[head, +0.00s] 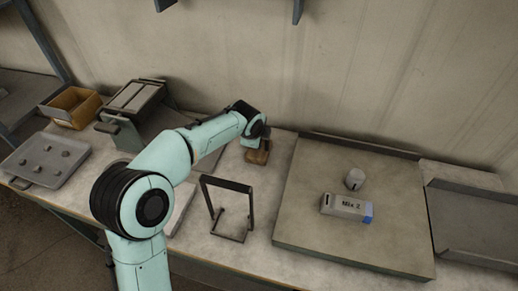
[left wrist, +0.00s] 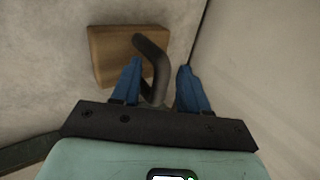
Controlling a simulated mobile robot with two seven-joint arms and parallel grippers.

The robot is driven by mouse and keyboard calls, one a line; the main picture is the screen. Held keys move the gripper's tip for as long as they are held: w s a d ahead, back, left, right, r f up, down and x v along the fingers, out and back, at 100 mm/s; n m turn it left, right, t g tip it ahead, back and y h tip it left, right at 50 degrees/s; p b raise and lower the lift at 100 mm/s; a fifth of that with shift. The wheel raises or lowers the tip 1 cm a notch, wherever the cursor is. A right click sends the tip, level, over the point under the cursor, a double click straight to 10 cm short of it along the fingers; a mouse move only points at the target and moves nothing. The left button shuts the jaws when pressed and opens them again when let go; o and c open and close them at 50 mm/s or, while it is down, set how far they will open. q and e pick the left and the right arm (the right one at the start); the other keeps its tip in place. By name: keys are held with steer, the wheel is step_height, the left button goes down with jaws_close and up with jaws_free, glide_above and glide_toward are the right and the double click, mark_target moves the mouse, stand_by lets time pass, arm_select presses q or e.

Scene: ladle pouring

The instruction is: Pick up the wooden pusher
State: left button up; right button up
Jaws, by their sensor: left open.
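The wooden pusher is a wooden block with a dark bent handle; it lies on the worktable below my left gripper in the head view (head: 257,156). In the left wrist view the pusher's block (left wrist: 104,56) shows at the upper left, and its handle reaches down toward the palm. My left gripper (left wrist: 160,67) is open, with one blue finger on each side of the handle. I cannot tell whether either finger touches it. In the head view the arm hides part of the pusher and the fingers. My right gripper is not in view.
A black frame stand (head: 228,207) stands on the table before the pusher. A grey tray (head: 40,176) and a yellow bin (head: 73,106) are at left. The wall is close behind.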

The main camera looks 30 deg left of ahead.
arm_select(q)
jaws_close()
steer(key=shift+r, duration=0.15)
